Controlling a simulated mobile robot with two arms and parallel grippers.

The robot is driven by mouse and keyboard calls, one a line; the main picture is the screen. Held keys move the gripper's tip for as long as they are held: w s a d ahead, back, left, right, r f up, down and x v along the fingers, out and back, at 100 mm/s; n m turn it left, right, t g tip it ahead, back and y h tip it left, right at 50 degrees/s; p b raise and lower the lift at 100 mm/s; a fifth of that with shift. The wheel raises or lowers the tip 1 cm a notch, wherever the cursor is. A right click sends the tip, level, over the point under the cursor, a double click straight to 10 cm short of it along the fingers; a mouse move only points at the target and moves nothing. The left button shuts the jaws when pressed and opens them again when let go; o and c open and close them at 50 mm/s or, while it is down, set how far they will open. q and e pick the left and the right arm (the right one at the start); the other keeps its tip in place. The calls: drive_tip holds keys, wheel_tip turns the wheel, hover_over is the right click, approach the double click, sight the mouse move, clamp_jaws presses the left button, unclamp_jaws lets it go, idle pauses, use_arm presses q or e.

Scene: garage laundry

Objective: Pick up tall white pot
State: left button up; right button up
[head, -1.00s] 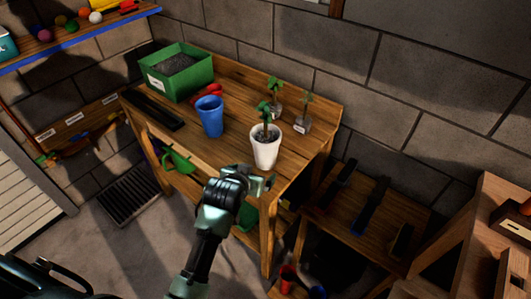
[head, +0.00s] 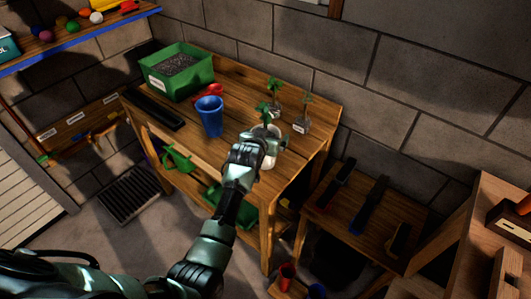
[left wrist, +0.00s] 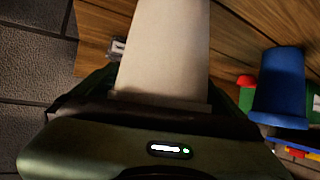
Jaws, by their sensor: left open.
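The tall white pot (head: 270,160) with a green seedling stands near the front right of the wooden bench and is partly hidden behind my left gripper (head: 262,146) in the head view. In the left wrist view the white pot (left wrist: 165,50) fills the top middle, right in front of the gripper (left wrist: 160,100). My left gripper is open, with its fingers at the pot's sides. I cannot tell whether they touch it. My right gripper is not in view.
A blue pot (head: 210,117) stands left of the white pot. Two small clear pots with seedlings (head: 302,124) stand behind it. A green soil bin (head: 178,72) is at the back left. A lower wooden shelf (head: 365,215) is at the right.

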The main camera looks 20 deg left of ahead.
use_arm(q)
drive_tip(key=c, duration=1.9)
drive_tip(key=shift+r, duration=0.15)
drive_tip(key=shift+c, duration=0.4)
drive_tip(key=shift+r, duration=0.1)
